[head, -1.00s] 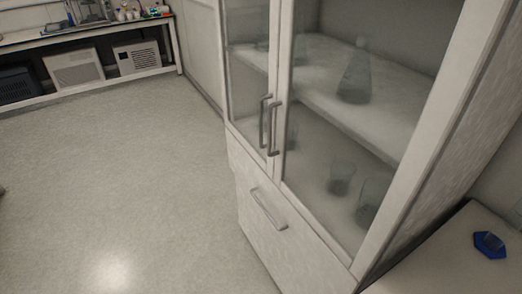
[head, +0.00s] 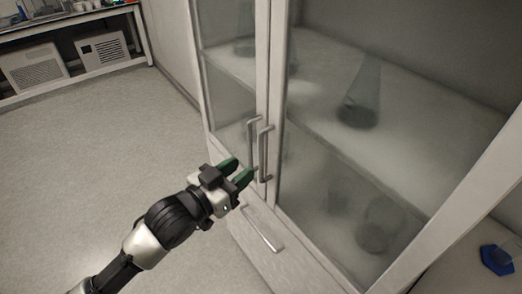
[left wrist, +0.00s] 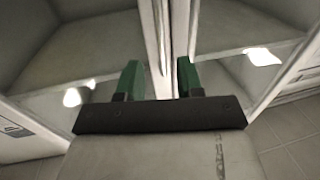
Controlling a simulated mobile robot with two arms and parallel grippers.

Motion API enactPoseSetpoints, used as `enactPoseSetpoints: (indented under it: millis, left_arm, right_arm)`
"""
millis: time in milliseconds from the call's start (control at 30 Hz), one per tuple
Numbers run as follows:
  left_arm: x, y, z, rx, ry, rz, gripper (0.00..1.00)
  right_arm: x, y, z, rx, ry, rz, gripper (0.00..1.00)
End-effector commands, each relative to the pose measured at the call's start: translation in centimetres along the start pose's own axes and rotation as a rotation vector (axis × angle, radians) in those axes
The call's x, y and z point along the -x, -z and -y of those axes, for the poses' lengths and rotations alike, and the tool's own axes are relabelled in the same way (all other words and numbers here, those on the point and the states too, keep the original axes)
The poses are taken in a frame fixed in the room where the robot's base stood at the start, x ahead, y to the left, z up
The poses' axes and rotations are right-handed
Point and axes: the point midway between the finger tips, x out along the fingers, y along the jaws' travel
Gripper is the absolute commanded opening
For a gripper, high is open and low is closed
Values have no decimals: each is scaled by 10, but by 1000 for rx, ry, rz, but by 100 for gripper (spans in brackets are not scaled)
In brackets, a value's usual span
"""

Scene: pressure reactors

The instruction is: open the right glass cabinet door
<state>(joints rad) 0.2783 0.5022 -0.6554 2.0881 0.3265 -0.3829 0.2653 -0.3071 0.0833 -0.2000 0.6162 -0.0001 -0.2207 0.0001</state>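The right glass cabinet door (head: 345,150) is shut and fills the right side of the head view. Its upright metal handle (head: 264,153) stands beside the left door's handle (head: 251,138) at the seam. My left gripper (head: 241,170) is just left of and in front of the handles, its two green fingers apart with nothing between them. In the left wrist view the open fingers (left wrist: 158,80) point toward the seam between the two doors. I cannot tell whether they touch a handle. My right gripper is not in view.
Glass flasks (head: 358,105) and beakers stand behind the glass. A drawer with a handle (head: 262,229) is below the doors. A counter with a blue object (head: 497,259) is at the lower right. Open floor (head: 90,190) lies to the left; a bench stands at the far left.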

Motion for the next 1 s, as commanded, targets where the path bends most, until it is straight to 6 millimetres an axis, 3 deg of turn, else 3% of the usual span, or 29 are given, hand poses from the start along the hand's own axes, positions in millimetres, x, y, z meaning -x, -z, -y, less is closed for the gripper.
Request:
enactPoseSetpoints:
  millis: [100,333,500,767,867,1000]
  left_arm:
    - [-26,3,0,0,0,-2,37]
    - [-61,1,1,-1,1,0,37]
    - [-72,0,0,-2,1,0,37]
    - [-74,0,0,-2,1,1,37]
    - [-74,0,0,-2,1,0,26]
    - [-73,0,0,-2,1,0,4]
  right_arm:
    - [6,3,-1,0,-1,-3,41]
    - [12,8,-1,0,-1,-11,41]
    - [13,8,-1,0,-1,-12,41]
    - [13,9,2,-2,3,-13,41]
    - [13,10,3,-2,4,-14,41]
    - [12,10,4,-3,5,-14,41]
